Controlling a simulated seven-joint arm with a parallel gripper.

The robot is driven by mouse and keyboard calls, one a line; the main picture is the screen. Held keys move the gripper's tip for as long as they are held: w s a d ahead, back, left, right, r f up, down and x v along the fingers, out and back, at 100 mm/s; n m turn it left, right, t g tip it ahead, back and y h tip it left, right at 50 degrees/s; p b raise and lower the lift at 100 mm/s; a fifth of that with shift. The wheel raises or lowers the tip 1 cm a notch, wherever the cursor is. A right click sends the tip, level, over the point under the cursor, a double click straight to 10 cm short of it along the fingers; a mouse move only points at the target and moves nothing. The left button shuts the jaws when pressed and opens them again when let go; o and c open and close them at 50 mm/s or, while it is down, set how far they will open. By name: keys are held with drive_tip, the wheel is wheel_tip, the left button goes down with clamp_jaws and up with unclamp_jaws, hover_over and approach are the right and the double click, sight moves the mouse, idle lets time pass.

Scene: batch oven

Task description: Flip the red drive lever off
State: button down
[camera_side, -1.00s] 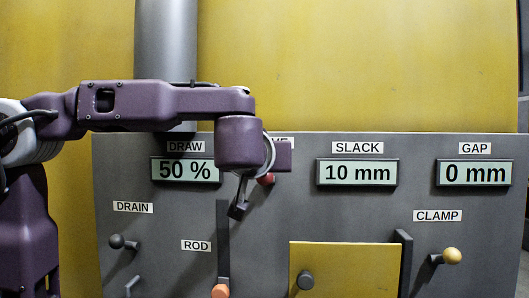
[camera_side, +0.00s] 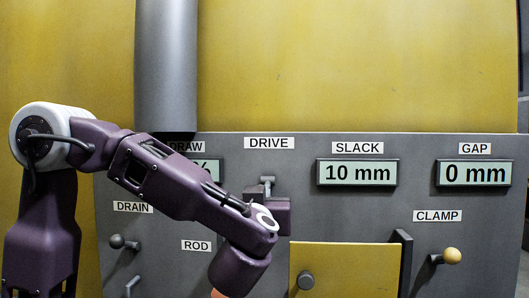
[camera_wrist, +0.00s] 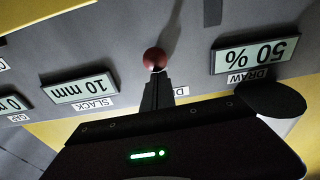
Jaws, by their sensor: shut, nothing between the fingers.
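The red ball knob of the drive lever (camera_wrist: 154,58) shows in the wrist view, whose labels appear upside down. My gripper (camera_wrist: 157,80) has its dark fingers shut and empty, with the tips right at the knob; I cannot tell whether they touch it. In the side view my wrist is in front of the panel just below the DRIVE label (camera_side: 269,143), and the red knob is hidden there. A small grey part shows just above my wrist, too small to identify surely. How the lever stands is unclear.
The SLACK display (camera_side: 357,172) reads 10 mm and the GAP display (camera_side: 473,172) 0 mm. The DRAW display (camera_wrist: 255,56) reads 50 %. The dark drain knob (camera_side: 116,241), yellow clamp knob (camera_side: 452,256) and yellow door (camera_side: 345,272) are nearby.

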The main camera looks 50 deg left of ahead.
drive_tip(key=shift+f, duration=0.85)
drive_tip(key=shift+a, duration=0.1)
wheel_tip(320, 180, up, 5)
drive_tip(key=s+d, duration=0.1)
drive_tip(key=d, duration=0.1)
drive_tip(key=s+d+f, duration=0.4)
drive_tip(key=s+f, duration=0.1)
drive_tip(key=shift+s+d+f, duration=0.25)
drive_tip(key=shift+d+f, duration=0.1)
